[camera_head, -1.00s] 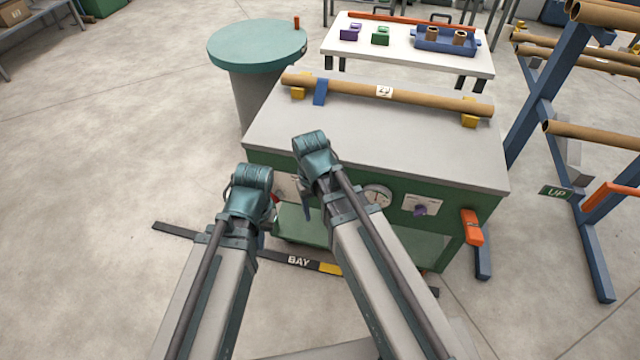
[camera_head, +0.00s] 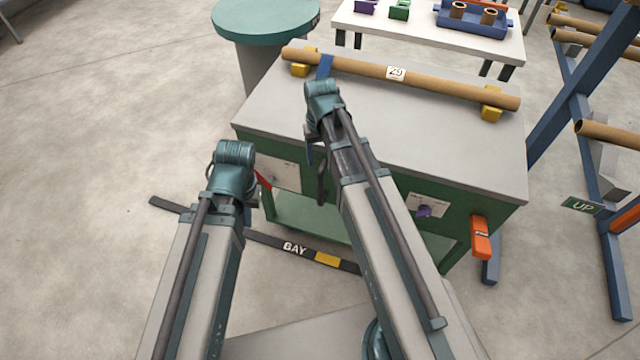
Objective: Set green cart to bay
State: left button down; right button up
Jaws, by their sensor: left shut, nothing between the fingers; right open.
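The green cart seems to be the green-sided bench (camera_head: 275,130) with a grey top; wheels do not show. Whether either touches the cart, I cannot tell.
A long cardboard tube (camera_head: 435,83) rests on yellow blocks on the grey top. An orange handle (camera_head: 481,238) is at the cart's right corner. A round teal table (camera_head: 262,20), a white table (camera_head: 425,35) and a blue rack (camera_head: 580,85) stand around. The left floor is clear.

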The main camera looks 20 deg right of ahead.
aim_at(320, 184)
notch_tip(320, 184, down, 13)
jog(key=b, duration=1.2)
jog(key=shift+f+b, duration=0.1)
jog(key=shift+b, duration=0.25)
grip_shut()
dwell(0.5)
